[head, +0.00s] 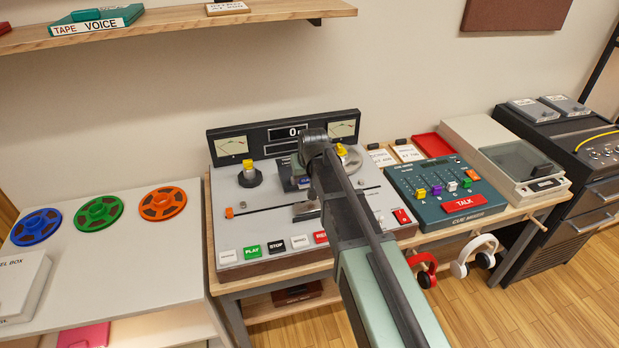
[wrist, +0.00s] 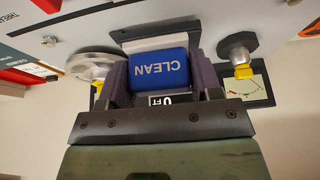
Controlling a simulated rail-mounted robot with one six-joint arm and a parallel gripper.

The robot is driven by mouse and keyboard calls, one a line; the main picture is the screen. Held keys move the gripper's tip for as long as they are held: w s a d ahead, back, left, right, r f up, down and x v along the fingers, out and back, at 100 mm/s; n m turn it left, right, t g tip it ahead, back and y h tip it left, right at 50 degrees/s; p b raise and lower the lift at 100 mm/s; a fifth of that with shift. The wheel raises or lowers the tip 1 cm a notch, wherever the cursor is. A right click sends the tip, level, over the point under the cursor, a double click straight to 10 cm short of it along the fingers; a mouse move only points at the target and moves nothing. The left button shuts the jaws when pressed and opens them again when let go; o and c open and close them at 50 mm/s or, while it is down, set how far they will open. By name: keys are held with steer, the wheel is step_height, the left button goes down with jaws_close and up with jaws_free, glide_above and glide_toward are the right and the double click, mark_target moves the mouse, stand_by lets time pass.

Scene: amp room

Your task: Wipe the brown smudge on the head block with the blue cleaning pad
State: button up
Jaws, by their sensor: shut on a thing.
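My gripper (wrist: 160,80) is shut on the blue cleaning pad (wrist: 158,70), marked CLEAN, with a dark finger on each side of it in the wrist view. The pad is over the tape machine (head: 265,222), close to a pale block with a dark edge (wrist: 155,43) that looks like the head block. I cannot tell whether the pad touches it. In the head view my arm hides most of the gripper, and only a small blue patch (head: 305,183) shows beside it. The brown smudge is not visible in either view.
Yellow-tipped knobs (head: 249,175) stand on the machine beside the gripper, with a meter panel (head: 285,138) behind. A row of buttons (head: 276,246) runs along its front. The cue mixer (head: 440,195) is to the right. Coloured reels (head: 100,212) lie on the left table.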

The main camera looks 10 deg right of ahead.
mark_target(313, 203)
steer(key=shift+a+f, duration=0.2)
steer(key=shift+f, duration=0.05)
step_height(313, 203, down, 8)
steer(key=b, duration=0.7)
steer(key=shift+r+b, duration=0.25)
steer(key=shift+b, duration=0.15)
steer(key=shift+s+d+r+p, duration=0.1)
steer(key=shift+s+r+p, duration=0.05)
steer(key=shift+s, duration=0.3)
steer(key=shift+s+r+p, duration=0.1)
steer(key=shift+s+p, duration=0.05)
steer(key=shift+s, duration=1.4)
steer(key=shift+d, duration=0.15)
steer(key=shift+w+d, duration=0.2)
steer(key=shift+w, duration=0.3)
steer(key=shift+w+d, duration=0.15)
steer(key=shift+w, duration=1.5)
steer(key=shift+s+d, duration=0.45)
steer(key=shift+d, duration=0.1)
steer(key=shift+s, duration=1.55)
steer(key=shift+s+r+p, duration=0.2)
steer(key=shift+r+p, duration=0.1)
steer(key=shift+p, duration=0.05)
step_height(313, 203, up, 7)
steer(key=p, duration=0.6)
steer(key=shift+p, duration=0.4)
